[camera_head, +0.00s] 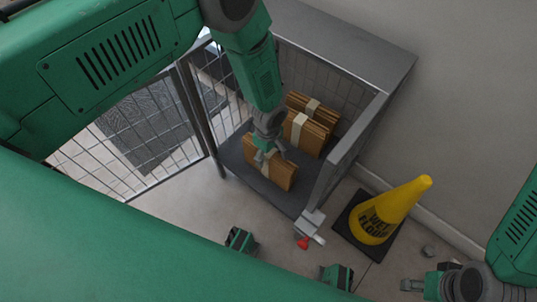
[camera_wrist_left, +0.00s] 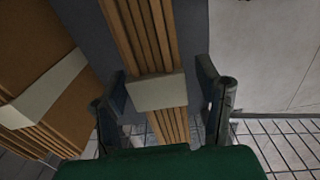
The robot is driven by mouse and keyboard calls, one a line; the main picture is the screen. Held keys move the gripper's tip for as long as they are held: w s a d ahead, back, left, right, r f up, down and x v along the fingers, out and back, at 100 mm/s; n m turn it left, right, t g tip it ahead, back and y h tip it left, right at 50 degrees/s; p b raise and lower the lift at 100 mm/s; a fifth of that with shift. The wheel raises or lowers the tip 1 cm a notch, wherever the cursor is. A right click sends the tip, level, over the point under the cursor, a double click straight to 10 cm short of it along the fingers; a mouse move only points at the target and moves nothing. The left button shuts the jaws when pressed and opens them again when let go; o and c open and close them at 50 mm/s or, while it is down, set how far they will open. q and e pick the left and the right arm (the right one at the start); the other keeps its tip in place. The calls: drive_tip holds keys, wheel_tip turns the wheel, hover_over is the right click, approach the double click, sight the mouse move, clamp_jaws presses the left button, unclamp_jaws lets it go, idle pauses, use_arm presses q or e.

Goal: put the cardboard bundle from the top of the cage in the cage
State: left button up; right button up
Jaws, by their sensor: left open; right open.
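The cage (camera_head: 363,130) has mesh sides and an open front, and its visible grey top (camera_head: 345,42) is bare. A brown cardboard bundle (camera_head: 283,176) with a pale band stands on the cage's dark floor, near the open front. My left gripper (camera_head: 268,152) is inside the cage, just over this bundle. In the left wrist view, its open fingers (camera_wrist_left: 163,97) are on either side of the banded bundle (camera_wrist_left: 140,35), with gaps visible. My right gripper (camera_head: 415,285) is open and empty at the lower right, outside the cage.
Other cardboard bundles (camera_head: 312,132) stand behind in the cage; one also shows at the left of the wrist view (camera_wrist_left: 35,60). The mesh door (camera_head: 135,145) is swung open to the left. A yellow wet-floor cone (camera_head: 392,212) stands right of the cage.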

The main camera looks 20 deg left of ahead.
use_arm(q)
wheel_tip(320, 180, up, 10)
drive_tip(key=p, duration=0.3)
drive_tip(key=shift+r+p, duration=0.25)
drive_tip(key=shift+p, duration=0.15)
drive_tip(key=shift+s, duration=0.1)
drive_tip(key=s+a+r+m, duration=0.1)
drive_tip(key=s+a+m, duration=0.3)
drive_tip(key=s, duration=0.4)
drive_tip(key=s+a+r+m, duration=0.1)
drive_tip(key=s+a+m, duration=0.3)
drive_tip(key=s, duration=0.4)
drive_tip(key=s+a+r+m, duration=0.1)
drive_tip(key=s+a+m, duration=0.3)
drive_tip(key=s, duration=0.5)
drive_tip(key=m, duration=0.2)
drive_tip(key=shift+a+r+m+t, duration=0.2)
drive_tip(key=shift+m+t, duration=0.1)
wheel_tip(320, 180, up, 13)
drive_tip(key=p, duration=1.3)
drive_tip(key=shift+w, duration=0.15)
